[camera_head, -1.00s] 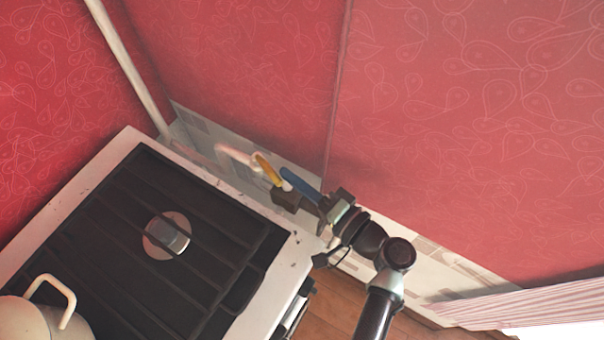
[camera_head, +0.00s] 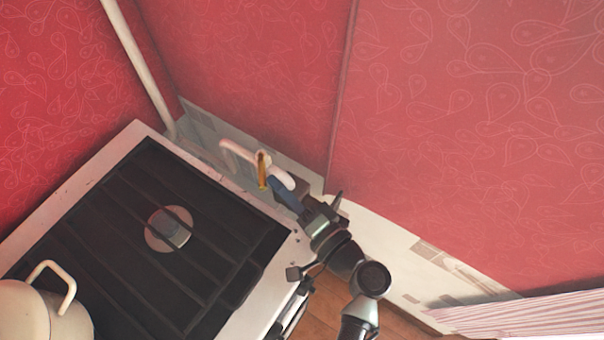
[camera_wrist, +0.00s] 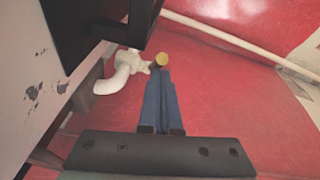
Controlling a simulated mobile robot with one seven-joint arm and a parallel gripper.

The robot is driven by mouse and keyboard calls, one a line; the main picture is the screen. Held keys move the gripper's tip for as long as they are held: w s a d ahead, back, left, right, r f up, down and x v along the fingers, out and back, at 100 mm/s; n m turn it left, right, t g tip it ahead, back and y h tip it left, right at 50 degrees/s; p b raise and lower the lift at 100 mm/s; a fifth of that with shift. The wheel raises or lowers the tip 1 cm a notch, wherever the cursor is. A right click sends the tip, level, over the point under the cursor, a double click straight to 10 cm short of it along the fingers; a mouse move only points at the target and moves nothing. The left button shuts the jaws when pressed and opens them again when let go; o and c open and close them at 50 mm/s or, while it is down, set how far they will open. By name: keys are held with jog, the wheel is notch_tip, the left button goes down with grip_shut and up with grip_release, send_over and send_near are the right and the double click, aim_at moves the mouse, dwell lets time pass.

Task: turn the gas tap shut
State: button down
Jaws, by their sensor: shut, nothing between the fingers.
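The gas tap's yellow handle (camera_head: 262,171) is on a white pipe (camera_head: 229,150) by the wall behind the stove. In the head view the handle lies at an angle across the line of the pipe. My gripper (camera_head: 276,182) has blue fingers, shut and empty, with their tips right beside the handle. In the wrist view the closed fingertips (camera_wrist: 160,72) point at the round yellow end of the handle (camera_wrist: 160,60), touching or very nearly so. The white pipe (camera_wrist: 122,76) bends down to the left there. The fingers hide part of the tap.
The stove (camera_head: 150,135) with its dark grate stands left of my arm. A cream pot (camera_head: 40,312) sits at its lower left corner. A pale pipe (camera_head: 138,68) runs up the red patterned wall. A striped cloth (camera_head: 520,315) is at the lower right.

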jog(key=shift+s+a+b, duration=0.3)
jog(key=shift+a, duration=0.55)
jog(key=shift+s+a+b, duration=0.25)
jog(key=shift+s+a, duration=0.05)
jog(key=shift+a, duration=0.5)
jog(key=shift+d, duration=0.1)
